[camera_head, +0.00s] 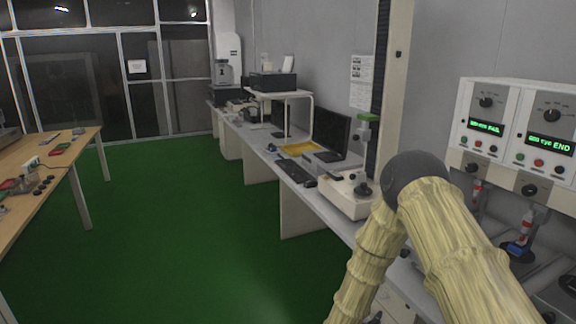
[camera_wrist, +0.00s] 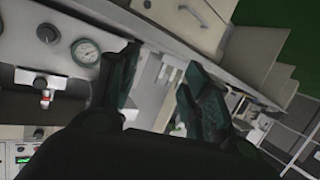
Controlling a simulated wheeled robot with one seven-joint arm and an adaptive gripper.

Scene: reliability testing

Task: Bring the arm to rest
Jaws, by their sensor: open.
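My arm shows at the lower right of the head view as pale yellow, ribbed links with a dark grey joint between them. My gripper is outside the head view. In the wrist view, my gripper (camera_wrist: 152,92) is open, with two dark greenish fingers apart. Nothing is held between the fingers. Behind them are a pale bench front and a pale panel, seen tilted.
Test units with green displays (camera_head: 516,132) stand at the right, close to my arm. A long bench with a laptop (camera_head: 330,135) runs along the wall. A wooden table (camera_head: 68,150) is at the left. The green floor (camera_head: 170,225) between is clear.

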